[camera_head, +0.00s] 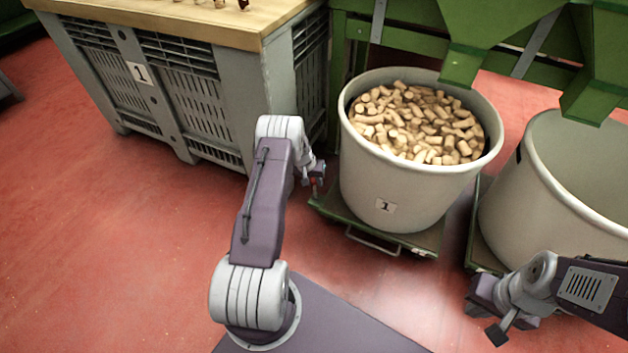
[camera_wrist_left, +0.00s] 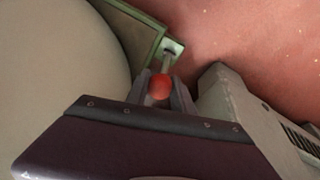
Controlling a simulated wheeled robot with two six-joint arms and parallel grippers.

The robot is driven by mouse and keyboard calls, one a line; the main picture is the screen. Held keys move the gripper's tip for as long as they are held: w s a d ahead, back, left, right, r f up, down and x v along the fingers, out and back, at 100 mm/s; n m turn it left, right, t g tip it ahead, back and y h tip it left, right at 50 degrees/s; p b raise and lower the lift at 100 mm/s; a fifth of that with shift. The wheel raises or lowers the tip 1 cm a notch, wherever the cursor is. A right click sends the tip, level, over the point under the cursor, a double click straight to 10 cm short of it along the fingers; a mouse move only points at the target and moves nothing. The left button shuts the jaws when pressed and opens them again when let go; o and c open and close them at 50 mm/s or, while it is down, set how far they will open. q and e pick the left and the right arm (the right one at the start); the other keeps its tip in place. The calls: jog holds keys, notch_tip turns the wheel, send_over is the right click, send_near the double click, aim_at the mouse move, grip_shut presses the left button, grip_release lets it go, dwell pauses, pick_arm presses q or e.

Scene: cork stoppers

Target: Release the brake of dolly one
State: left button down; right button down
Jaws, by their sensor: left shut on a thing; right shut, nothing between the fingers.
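Dolly one (camera_head: 335,209) is a low green platform under a large pale tub (camera_head: 415,195) labelled 1, which is full of corks (camera_head: 420,122). The brake lever's red knob (camera_wrist_left: 160,87) sits on a short metal stem at the dolly's corner in the left wrist view. My left gripper (camera_head: 316,181) is at the dolly's left corner, shut on the red knob; in the left wrist view its fingers (camera_wrist_left: 163,97) are on both sides of the knob. My right gripper (camera_head: 489,323) is shut and empty at the lower right, away from dolly one.
A grey slatted crate (camera_head: 190,95) with a wooden top, labelled 1, stands close left of my left arm. A second pale tub (camera_head: 565,190) stands on the right. Green chutes (camera_head: 500,30) hang above the tubs. Red floor (camera_head: 100,230) is clear at left.

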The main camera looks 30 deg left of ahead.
pick_arm(q)
jog(key=shift+s+f, duration=0.2)
jog(key=shift+f, duration=0.1)
jog(key=c, duration=1.3)
grip_release()
jog(key=shift+o, duration=1)
jog(key=shift+f, duration=0.2)
jog(key=shift+w+r, duration=0.1)
jog(key=shift+r, duration=0.1)
